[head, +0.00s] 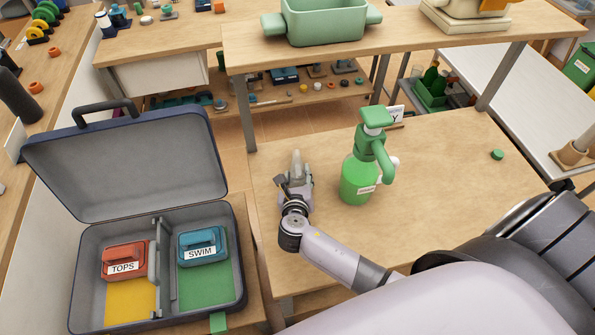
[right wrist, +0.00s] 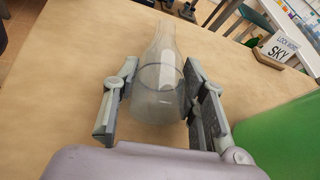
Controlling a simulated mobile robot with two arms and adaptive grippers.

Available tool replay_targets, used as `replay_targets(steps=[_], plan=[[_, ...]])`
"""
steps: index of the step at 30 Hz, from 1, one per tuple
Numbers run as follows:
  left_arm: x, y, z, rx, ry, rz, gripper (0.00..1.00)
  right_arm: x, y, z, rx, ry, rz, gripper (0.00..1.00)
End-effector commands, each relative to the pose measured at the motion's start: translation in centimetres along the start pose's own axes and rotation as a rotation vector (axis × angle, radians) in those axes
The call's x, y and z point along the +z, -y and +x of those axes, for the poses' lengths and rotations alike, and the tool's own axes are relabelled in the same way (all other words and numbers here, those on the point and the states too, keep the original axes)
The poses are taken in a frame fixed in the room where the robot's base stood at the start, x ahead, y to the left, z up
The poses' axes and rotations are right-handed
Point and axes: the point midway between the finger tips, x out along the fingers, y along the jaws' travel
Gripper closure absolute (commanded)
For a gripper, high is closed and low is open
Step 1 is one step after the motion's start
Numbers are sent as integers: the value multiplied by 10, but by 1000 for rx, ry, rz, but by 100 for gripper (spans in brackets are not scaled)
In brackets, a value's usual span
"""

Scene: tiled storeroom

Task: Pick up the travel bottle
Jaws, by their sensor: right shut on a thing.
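A clear, colourless bottle (right wrist: 160,80) with a narrow neck is between the fingers of my right gripper (right wrist: 157,100) in the right wrist view. The gripper is shut on the bottle's wide body, and the neck points away from the wrist. In the head view my right gripper (head: 297,187) is at the left part of the middle table, and the bottle shows only as a small pale shape (head: 296,160) beyond it. I cannot tell whether the bottle touches the table. My left gripper is not in view.
A green pump bottle (head: 358,180) stands close to the right of the gripper on the wooden table (head: 450,165). An open suitcase (head: 160,255) with TOPS and SWIM cases is at left. A shelf (head: 400,38) spans the back.

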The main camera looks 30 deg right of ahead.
Motion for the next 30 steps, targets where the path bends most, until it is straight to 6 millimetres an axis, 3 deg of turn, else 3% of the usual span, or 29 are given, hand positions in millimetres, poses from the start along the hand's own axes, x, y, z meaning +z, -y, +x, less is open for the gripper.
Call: replay_targets(steps=[7,20,25,30], plan=[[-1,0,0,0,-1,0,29,0,0,0,0,0,0,87],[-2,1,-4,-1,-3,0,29,12,3,-5,0,2,2,87],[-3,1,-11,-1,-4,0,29,44,10,-17,1,5,5,87],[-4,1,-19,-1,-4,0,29,91,21,-37,1,6,6,87]])
